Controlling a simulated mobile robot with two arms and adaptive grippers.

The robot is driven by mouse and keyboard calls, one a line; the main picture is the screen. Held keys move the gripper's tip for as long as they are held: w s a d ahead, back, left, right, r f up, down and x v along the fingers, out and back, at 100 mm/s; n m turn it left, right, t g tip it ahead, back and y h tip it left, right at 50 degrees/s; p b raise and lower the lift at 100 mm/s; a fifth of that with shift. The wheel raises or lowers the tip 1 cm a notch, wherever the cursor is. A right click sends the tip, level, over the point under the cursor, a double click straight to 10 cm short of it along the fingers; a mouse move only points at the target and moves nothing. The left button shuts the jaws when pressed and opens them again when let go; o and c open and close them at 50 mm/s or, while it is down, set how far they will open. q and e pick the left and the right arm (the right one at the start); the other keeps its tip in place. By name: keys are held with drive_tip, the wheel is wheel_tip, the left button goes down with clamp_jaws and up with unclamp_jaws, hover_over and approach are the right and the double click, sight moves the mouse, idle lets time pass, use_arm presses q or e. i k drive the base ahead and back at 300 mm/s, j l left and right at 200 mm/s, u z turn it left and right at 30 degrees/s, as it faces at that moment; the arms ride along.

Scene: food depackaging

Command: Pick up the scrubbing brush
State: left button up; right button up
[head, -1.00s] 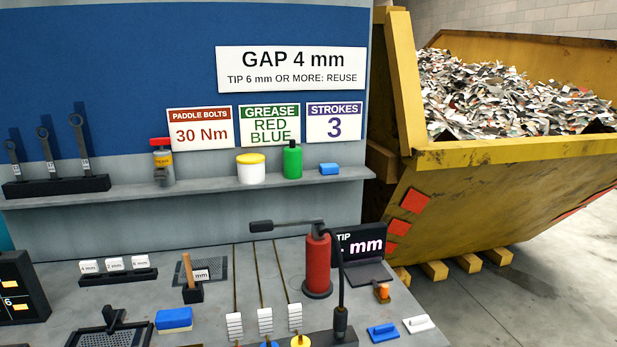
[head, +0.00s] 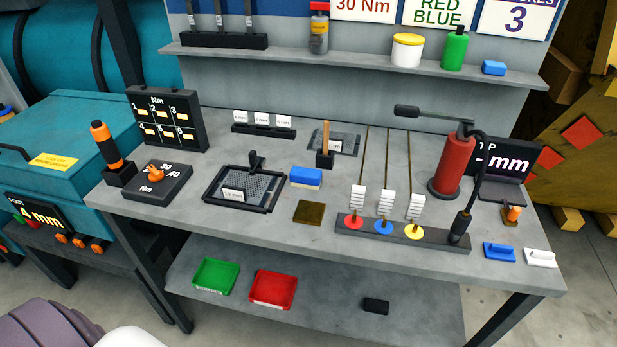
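No object is clearly recognisable as the scrubbing brush at this size. A blue block with a pale base (head: 306,178) lies mid-bench, and a wooden-handled tool (head: 326,140) stands upright in a black holder. A black upright handle (head: 256,162) rises from a mesh tray (head: 237,208). Neither of my grippers is in view.
A red pump cylinder (head: 453,165) with a hose and a black rack (head: 392,231) with coloured discs stand on the grey bench (head: 250,235). Green (head: 215,276) and red (head: 273,289) trays lie on the lower shelf. A teal machine (head: 60,140) is at left.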

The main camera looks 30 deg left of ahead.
sight(306, 179)
drive_tip(key=j+z, duration=0.15)
drive_tip(key=j, duration=0.35)
drive_tip(key=k+j+z, duration=0.2)
drive_tip(key=j, duration=0.35)
drive_tip(key=j+z, duration=0.15)
drive_tip(key=j, duration=0.35)
drive_tip(key=k+j+z, duration=0.2)
drive_tip(key=j, duration=0.3)
drive_tip(key=i, duration=0.1)
